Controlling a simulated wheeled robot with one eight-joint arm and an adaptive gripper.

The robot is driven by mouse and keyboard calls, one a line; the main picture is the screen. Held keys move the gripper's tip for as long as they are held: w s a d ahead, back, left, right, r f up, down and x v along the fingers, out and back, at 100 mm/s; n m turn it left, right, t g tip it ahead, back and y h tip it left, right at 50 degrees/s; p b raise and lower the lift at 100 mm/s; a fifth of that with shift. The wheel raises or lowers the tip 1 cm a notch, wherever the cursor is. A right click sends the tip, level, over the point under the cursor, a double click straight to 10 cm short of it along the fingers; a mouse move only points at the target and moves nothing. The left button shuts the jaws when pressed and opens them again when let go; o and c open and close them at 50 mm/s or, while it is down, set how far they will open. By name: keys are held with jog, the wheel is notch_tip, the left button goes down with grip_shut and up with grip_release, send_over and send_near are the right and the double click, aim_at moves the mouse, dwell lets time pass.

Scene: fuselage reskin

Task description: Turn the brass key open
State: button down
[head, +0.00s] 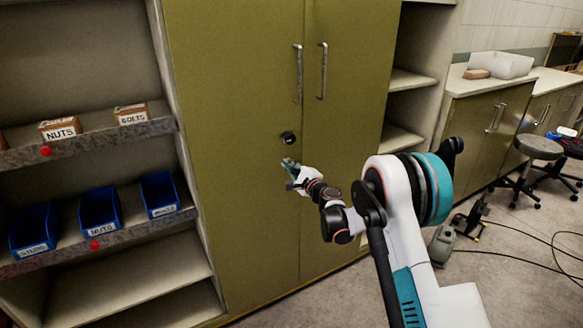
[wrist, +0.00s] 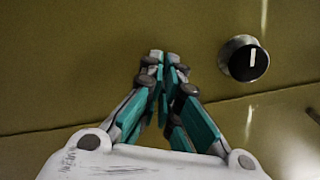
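A round lock or knob (head: 288,138) with a black face and silver rim sits on the left door of the olive cabinet. It also shows in the wrist view (wrist: 244,59), with a pale mark on its face. I see no brass-coloured key in either view. My gripper (head: 289,164) is just below the knob in the head view. In the wrist view my gripper's fingertips (wrist: 164,57) are together, left of the knob and apart from it. Nothing shows between them.
The olive cabinet (head: 235,80) has two closed doors with vertical handles (head: 298,75). On the left, shelves hold blue bins (head: 99,212) and labelled boxes (head: 60,129). On the right are a counter with a white tub (head: 500,66), a stool (head: 538,147) and floor cables.

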jog(key=n, duration=0.5)
jog(key=shift+a+f+b, duration=0.1)
jog(key=shift+f+b, duration=0.15)
jog(key=shift+b, duration=0.1)
dwell(0.4)
jog(key=c, duration=1.8)
grip_release()
jog(key=shift+c, duration=0.2)
jog(key=shift+s, duration=0.1)
jog(key=v, duration=1.2)
